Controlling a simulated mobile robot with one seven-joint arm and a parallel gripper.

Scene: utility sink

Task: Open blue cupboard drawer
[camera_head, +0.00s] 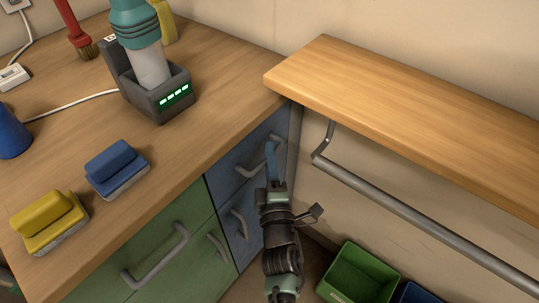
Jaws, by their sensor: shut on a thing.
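The blue cupboard (226,185) stands under the right end of the wooden counter, beside the green cupboard. Its upper drawer front looks about flush with the cupboard face, and I see no clear gap. The drawer has a grey bar handle (249,165). My gripper (270,152) is in front of this drawer, at the right end of the handle, and shut on it. My gripper and wrist hide the right part of the drawer front and the exact contact. A second grey handle (239,224) is on the blue front below.
A wooden shelf (400,110) with a grey rail (410,215) under it juts out at right. A green bin (358,275) stands on the floor below. Brushes and a charger (160,95) stand on the counter (60,105). Green cupboard fronts (150,270) are at left.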

